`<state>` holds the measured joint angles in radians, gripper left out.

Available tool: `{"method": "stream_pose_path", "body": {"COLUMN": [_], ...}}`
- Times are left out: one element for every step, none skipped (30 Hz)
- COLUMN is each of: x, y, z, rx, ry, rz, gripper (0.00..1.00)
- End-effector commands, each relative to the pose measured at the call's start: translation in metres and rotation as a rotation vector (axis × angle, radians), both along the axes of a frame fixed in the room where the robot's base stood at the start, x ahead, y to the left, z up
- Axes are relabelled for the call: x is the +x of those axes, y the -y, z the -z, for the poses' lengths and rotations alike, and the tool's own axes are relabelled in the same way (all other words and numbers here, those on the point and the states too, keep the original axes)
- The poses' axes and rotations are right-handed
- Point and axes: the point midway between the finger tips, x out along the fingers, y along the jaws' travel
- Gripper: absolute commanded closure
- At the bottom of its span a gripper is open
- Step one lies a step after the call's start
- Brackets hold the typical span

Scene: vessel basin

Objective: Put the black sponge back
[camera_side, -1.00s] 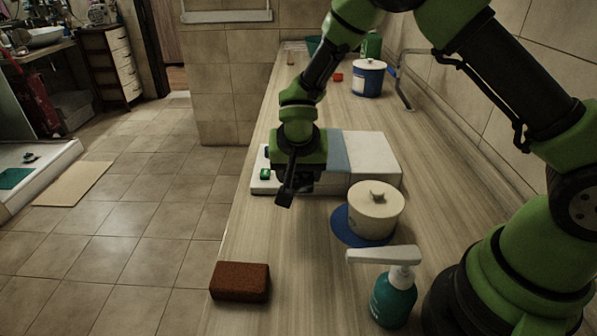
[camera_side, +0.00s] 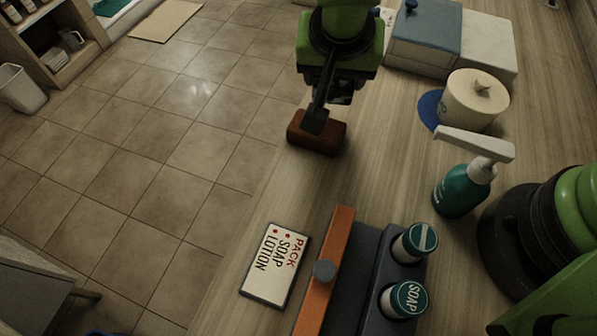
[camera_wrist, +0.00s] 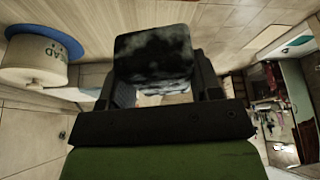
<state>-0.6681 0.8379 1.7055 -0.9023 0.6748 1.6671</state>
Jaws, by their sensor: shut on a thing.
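My gripper (camera_side: 318,110) is over the counter's front edge in the side view. In the wrist view its fingers (camera_wrist: 158,90) are shut on a dark block with grey patches, which looks like the black sponge (camera_wrist: 155,52). In the side view only a small dark shape shows at the fingertips, and I cannot tell sponge from finger there.
A teal pump bottle (camera_side: 462,188), a lidded cream pot (camera_side: 478,101) on a blue disc (camera_side: 428,112) and a blue-and-white box (camera_side: 425,35) stand rightward. A sign (camera_side: 275,264), an orange-edged tray (camera_side: 328,265) and two soap containers (camera_side: 412,242) are at the front.

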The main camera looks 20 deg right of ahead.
Motion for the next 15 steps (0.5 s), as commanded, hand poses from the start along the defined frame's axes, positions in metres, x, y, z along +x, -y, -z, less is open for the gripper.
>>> {"method": "stream_pose_path", "body": {"x": [-0.015,-0.023,-0.033,-0.041,-0.048,-0.056,-0.062,-0.066,-0.072,-0.075,-0.077,-0.080,-0.081,-0.082,-0.083], "y": [-0.024,-0.035,-0.048,-0.056,-0.064,-0.072,-0.077,-0.082,-0.086,-0.089,-0.091,-0.093,-0.094,-0.094,-0.094], "z": [-0.002,-0.003,-0.005,-0.005,-0.006,-0.007,-0.008,-0.008,-0.009,-0.009,-0.008,-0.004,0.000,0.005,0.013], "rx": [0.002,0.002,0.003,0.002,0.002,0.002,0.003,0.003,0.004,0.003,0.003,0.001,0.000,-0.001,-0.003], "ry": [0.000,0.000,-0.001,-0.001,-0.002,-0.003,-0.004,-0.004,-0.004,-0.005,-0.005,-0.008,-0.008,-0.009,-0.010], "rz": [-0.043,-0.060,-0.083,-0.097,-0.111,-0.125,-0.135,-0.142,-0.151,-0.157,-0.160,-0.165,-0.167,-0.168,-0.168], "gripper": [0.61,0.61,0.61,0.61,0.61,0.61,0.61,0.61,0.61,0.61,0.61,0.61,0.61,0.61,0.61]}}
